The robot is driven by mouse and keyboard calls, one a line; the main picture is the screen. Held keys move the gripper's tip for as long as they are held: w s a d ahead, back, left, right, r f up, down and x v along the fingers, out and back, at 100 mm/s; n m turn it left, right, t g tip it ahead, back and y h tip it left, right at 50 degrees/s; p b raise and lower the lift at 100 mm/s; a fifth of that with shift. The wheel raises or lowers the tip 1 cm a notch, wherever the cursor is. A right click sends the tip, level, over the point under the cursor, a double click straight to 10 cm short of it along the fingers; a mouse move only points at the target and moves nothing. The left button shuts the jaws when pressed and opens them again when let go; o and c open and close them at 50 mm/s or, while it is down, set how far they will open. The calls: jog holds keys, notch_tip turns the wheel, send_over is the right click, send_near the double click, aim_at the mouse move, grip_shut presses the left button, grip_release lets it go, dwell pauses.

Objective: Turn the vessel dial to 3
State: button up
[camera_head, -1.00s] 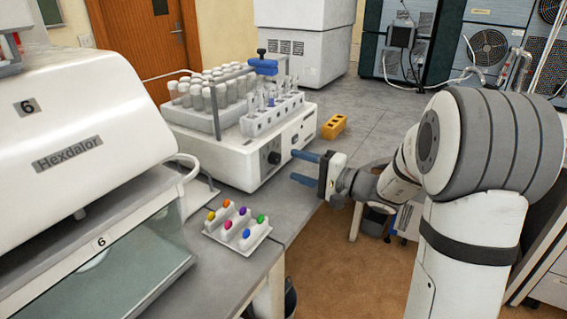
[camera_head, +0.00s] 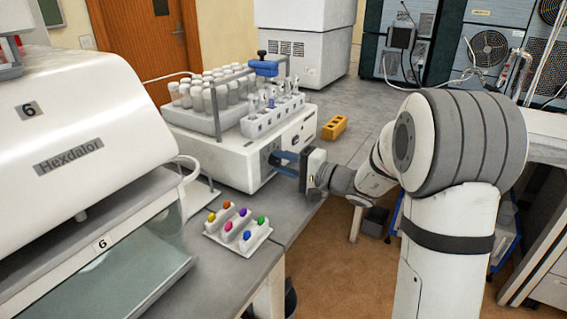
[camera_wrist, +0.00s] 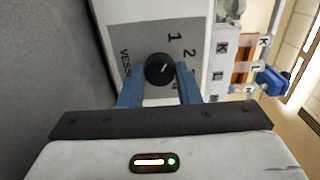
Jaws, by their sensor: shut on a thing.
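The vessel dial is a black round knob (camera_wrist: 159,69) with a pale pointer line, on a grey panel (camera_wrist: 140,38) marked "VESS", 1 and 2 in the wrist view. The pointer line slants toward the upper right, roughly toward the 2. Other numbers are partly hidden by a finger. My gripper (camera_wrist: 160,84) has its blue fingers on either side of the dial and is shut on it.
A rack of capped tubes (camera_head: 215,98) stands on the machine. A tray with coloured pegs (camera_head: 238,230) lies on the bench in front. A yellow block (camera_head: 334,127) lies behind the machine's right end. The white Hexdalor unit (camera_head: 80,120) fills the left side.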

jog(key=c, duration=0.3)
jog(key=shift+c, duration=0.2)
jog(key=shift+m, duration=0.4)
jog(key=m, duration=0.6)
jog(key=shift+m, duration=0.3)
jog(key=m+p, duration=0.2)
jog(key=m, duration=0.2)
jog(key=shift+r+m, duration=0.1)
jog(key=shift+m, duration=0.2)
jog(key=shift+m+p, duration=1.15)
jog(key=shift+m, duration=0.75)
